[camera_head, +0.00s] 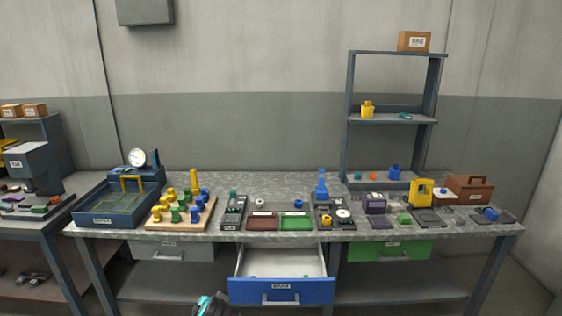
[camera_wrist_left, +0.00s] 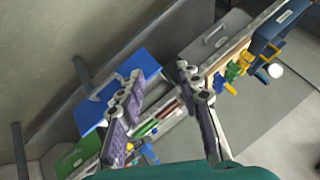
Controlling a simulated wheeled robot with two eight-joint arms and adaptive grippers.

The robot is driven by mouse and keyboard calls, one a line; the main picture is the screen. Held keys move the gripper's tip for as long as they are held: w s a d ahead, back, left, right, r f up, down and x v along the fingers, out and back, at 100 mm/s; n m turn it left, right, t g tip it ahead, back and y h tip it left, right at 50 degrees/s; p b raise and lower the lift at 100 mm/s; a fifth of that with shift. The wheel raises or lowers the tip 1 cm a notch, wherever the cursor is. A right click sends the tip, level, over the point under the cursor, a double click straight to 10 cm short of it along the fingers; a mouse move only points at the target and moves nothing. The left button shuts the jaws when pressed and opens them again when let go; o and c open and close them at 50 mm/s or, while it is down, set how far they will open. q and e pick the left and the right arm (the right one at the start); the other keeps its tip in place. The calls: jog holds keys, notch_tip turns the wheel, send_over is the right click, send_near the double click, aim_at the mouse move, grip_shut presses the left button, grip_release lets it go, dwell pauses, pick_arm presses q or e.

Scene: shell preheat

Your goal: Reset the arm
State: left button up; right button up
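My left gripper (camera_wrist_left: 158,88) fills the front of the left wrist view. Its two fingers stand well apart with nothing held between them. In the head view only a small teal and black part of my arm (camera_head: 210,305) shows at the bottom edge, in front of the bench and left of the open blue drawer (camera_head: 281,291). The drawer front also shows in the left wrist view (camera_wrist_left: 117,90), beyond the left finger. My right gripper is in neither view.
The grey workbench (camera_head: 270,185) holds a blue tray (camera_head: 117,217), a wooden peg board (camera_head: 181,220), red and green mats and small fixtures. The drawer juts out from the bench front. A grey drawer (camera_head: 173,251) and a green drawer (camera_head: 389,251) are shut. A shelf rack (camera_head: 347,115) stands behind.

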pick_arm(q)
jog(key=s+f+n+h, duration=0.1)
jog(key=s+n+h, duration=0.2)
jog(key=s, duration=1.4)
jog(key=shift+s+n+g, duration=0.2)
jog(key=shift+n+g, duration=0.2)
jog(key=shift+n, duration=0.1)
